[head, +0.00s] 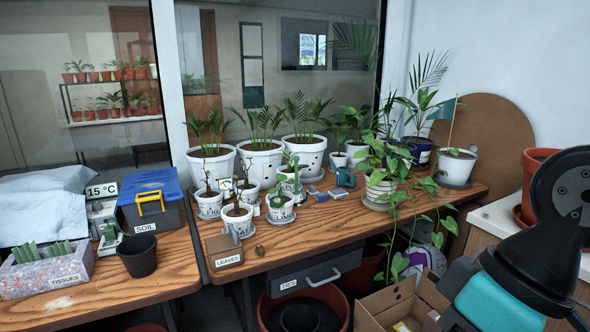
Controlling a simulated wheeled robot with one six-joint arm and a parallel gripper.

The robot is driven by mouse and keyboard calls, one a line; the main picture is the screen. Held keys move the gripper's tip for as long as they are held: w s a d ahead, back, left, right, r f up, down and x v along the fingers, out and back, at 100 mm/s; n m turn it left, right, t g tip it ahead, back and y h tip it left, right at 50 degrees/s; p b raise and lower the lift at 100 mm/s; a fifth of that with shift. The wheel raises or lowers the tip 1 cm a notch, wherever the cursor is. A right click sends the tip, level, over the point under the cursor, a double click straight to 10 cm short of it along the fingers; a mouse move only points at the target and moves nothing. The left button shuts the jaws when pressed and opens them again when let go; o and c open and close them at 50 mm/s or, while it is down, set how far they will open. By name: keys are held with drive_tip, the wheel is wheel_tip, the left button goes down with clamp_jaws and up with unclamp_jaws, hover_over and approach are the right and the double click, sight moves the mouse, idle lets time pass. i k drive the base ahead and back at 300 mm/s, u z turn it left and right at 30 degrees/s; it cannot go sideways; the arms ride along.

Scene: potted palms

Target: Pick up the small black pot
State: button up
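The small black pot (137,258) stands upright on the left wooden table (165,277), near its front right part. It looks empty, with a dark inside and a wide rim. Nothing covers it from this side. Parts of my own arm fill the lower right corner, far from the pot. My gripper's fingers do not show.
The tissues box (47,272) is left of the pot; the soil box (150,203) and a scale (102,215) stand behind. A gap separates the right table (330,226), crowded with white pots. A leaves box (223,251) sits at its near corner. A cardboard box (400,306) is below.

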sight(140, 257)
drive_tip(key=u, duration=3.3)
drive_tip(key=i, duration=1.5)
drive_tip(key=z, duration=2.45)
